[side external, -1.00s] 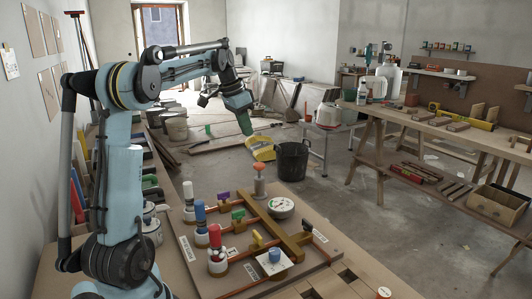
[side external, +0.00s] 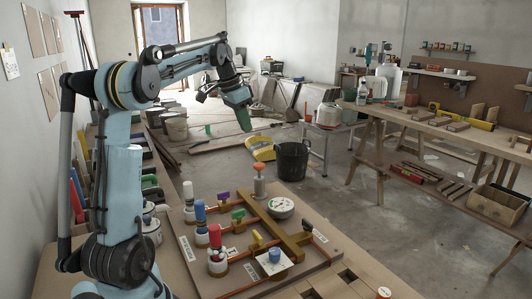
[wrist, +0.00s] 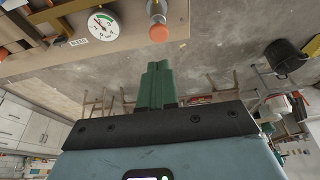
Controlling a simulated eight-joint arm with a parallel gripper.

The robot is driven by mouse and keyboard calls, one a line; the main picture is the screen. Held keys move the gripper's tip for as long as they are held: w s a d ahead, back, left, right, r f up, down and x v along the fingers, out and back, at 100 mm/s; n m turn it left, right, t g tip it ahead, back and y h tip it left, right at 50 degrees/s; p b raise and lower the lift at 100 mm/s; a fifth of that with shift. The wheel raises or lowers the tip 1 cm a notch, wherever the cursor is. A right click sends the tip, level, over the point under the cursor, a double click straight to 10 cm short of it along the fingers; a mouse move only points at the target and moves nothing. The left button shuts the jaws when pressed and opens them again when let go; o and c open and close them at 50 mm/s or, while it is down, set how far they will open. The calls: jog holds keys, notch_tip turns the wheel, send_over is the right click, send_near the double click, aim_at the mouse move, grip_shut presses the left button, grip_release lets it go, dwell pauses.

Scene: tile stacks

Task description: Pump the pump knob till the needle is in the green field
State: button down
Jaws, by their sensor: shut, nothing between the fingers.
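The pump knob (side external: 259,168) is an orange-red cap on a grey cylinder at the far edge of the board. It also shows at the top of the wrist view (wrist: 158,33). The round white gauge (side external: 281,207) sits beside it; its face shows in the wrist view (wrist: 100,22) with a small green field and a dark needle. I cannot tell for sure whether the needle lies in the green. My gripper (side external: 246,127) is in the air above and beyond the pump, apart from it. Its green fingers (wrist: 157,72) are shut and empty.
The board (side external: 318,262) carries pipes, several coloured valve handles and red, blue and white cylinders near my arm. A blue knob (side external: 274,254) stands on a white plate. A black bucket (side external: 292,160) stands on the floor behind. Air around my gripper is clear.

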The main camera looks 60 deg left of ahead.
jog(key=shift+w+a+r, duration=0.1)
jog(key=shift+r, duration=0.6)
jog(key=shift+w+a+r, duration=0.1)
jog(key=shift+r, duration=0.55)
jog(key=shift+f, duration=0.1)
send_over(256, 165)
jog(key=f, duration=1.1)
jog(key=shift+a+f, duration=0.2)
jog(key=shift+f, duration=1)
jog(key=shift+f, duration=1.55)
jog(key=w+v, duration=0.1)
jog(key=v, duration=1.3)
jog(key=shift+r, duration=0.3)
